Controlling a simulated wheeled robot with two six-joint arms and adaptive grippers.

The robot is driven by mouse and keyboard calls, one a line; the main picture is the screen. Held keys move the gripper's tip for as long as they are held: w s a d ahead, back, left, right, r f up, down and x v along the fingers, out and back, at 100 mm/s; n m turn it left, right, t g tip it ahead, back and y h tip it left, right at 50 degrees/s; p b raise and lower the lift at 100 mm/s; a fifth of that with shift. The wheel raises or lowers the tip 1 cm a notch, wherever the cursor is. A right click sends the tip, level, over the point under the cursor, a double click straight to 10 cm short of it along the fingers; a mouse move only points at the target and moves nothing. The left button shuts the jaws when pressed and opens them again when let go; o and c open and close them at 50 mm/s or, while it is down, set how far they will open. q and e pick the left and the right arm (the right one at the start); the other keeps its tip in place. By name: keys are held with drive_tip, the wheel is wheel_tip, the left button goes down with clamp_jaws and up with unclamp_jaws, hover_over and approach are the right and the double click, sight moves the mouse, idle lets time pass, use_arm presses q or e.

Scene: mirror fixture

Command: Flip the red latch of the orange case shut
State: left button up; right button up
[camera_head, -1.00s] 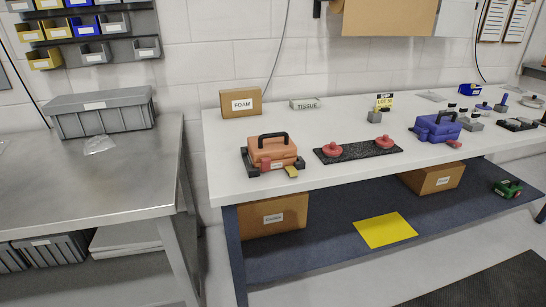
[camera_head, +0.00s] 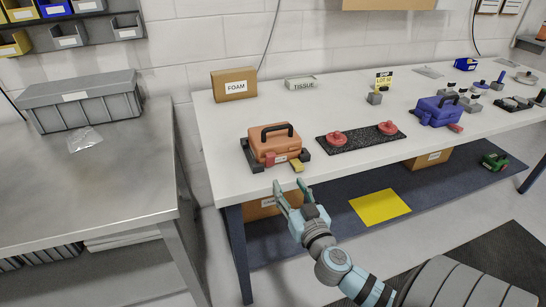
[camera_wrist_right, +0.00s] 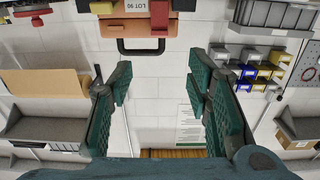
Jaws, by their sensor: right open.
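The orange case (camera_head: 275,145) stands upright on the white table, with its black handle raised and a dark holder around its base. Its red latch (camera_head: 268,159) is on the front face, left of the white label. Whether it lies flat is too small to tell. My right gripper (camera_head: 289,189) is open and empty, in front of the table edge and below the case, apart from it. In the right wrist view, the orange case (camera_wrist_right: 186,10) and red latch (camera_wrist_right: 159,15) show at the top, beyond the open fingers (camera_wrist_right: 166,80). My left gripper is out of view.
A yellow piece (camera_head: 297,167) lies at the case's front right. A black mat (camera_head: 362,138) with two red knobs is to the right, then a blue case (camera_head: 437,111). A FOAM box (camera_head: 234,85) stands behind. The table's front left corner is clear.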

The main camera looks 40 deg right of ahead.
sight(271, 155)
drive_tip(key=p+x, duration=0.1)
drive_tip(key=x, duration=1.2)
drive_tip(key=shift+w+d+f, duration=0.1)
drive_tip(key=shift+f, duration=0.05)
clamp_jaws()
drive_tip(key=p, duration=0.3)
drive_tip(key=r+g+p, duration=0.1)
drive_tip(key=p, duration=0.3)
drive_tip(key=shift+w+d+r, duration=0.15)
drive_tip(key=shift+w, duration=0.15)
drive_tip(key=shift+w+g+y, duration=0.1)
drive_tip(key=shift+g+y, duration=0.2)
drive_tip(key=shift+f, duration=0.4)
